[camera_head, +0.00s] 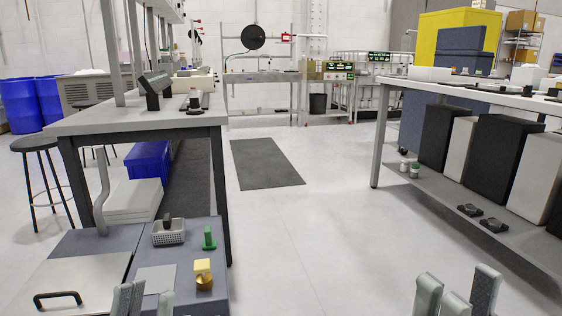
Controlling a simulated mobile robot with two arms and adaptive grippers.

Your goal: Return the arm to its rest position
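My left gripper (143,299) shows only its grey fingertips at the bottom edge, in front of the small blue-grey bench (207,231) at lower left. Its fingertips stand apart, with nothing seen between them. My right gripper (456,296) shows its grey fingertips at the bottom right, over open floor. They are spread apart and empty. The rest of both grippers and most of both arms are out of view.
The bench carries a wire basket (168,238), a green piece (209,239), a yellow-and-gold fixture (203,274) and a black-handled plate (75,284). A workbench (80,123) stands behind. A shelved table (455,90) is at right.

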